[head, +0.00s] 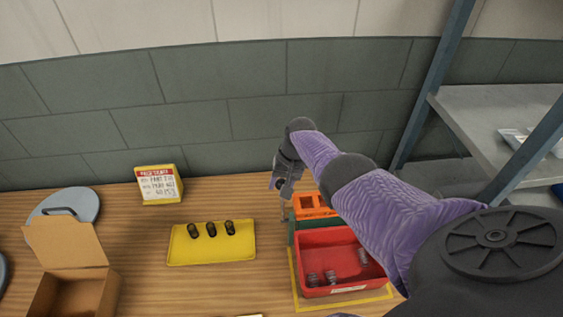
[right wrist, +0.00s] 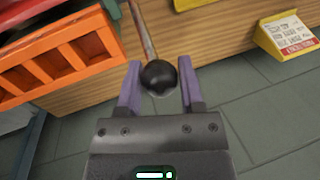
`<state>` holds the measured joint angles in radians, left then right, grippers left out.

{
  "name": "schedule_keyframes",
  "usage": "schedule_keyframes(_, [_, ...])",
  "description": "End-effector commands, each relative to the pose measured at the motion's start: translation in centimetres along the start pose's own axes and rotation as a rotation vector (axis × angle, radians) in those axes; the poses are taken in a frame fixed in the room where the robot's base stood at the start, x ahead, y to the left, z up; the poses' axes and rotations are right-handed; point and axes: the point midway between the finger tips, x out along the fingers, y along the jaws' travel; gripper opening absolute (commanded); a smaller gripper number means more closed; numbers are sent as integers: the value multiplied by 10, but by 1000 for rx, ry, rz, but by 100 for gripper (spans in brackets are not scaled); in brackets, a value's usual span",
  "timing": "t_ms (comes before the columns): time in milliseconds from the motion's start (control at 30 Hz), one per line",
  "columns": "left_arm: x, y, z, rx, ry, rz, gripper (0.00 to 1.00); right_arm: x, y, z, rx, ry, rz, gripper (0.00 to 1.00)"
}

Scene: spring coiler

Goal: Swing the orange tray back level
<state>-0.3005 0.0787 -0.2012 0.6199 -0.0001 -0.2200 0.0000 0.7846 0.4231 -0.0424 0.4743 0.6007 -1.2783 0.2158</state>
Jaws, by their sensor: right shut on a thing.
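The orange tray (head: 313,205) shows behind the red bin in the head view, partly covered by my right arm. Its slotted orange side fills the upper left of the right wrist view (right wrist: 62,62). I cannot tell for sure whether it is level or tilted. A lever with a black ball knob (right wrist: 159,77) stands beside the tray. My right gripper (head: 281,186) is to the left of the tray, and in the right wrist view its purple fingers (right wrist: 160,88) are shut on the black knob. My left gripper is not in view.
A red bin (head: 328,246) holding several springs stands in front of the tray. A yellow mat (head: 210,254) with 3 dark springs lies to the left. A yellow sign (head: 159,184), an open cardboard box (head: 85,288) and a grey round lid (head: 82,205) are farther left. A metal shelf (head: 480,105) stands right.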

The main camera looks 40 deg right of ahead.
Motion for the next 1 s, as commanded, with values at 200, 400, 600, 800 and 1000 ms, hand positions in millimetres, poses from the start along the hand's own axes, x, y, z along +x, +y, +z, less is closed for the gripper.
schedule_keyframes(200, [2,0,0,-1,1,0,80,1,0,-3,-1,9,-2,0])
schedule_keyframes(400, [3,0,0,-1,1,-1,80,0,0,-3,-1,10,-2,0])
schedule_keyframes(600, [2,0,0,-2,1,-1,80,0,0,-3,-1,11,-3,0])
schedule_keyframes(800, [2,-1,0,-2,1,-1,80,0,0,-2,-1,8,-2,79])
schedule_keyframes(1000, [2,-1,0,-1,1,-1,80,1,0,-2,0,5,-1,82])
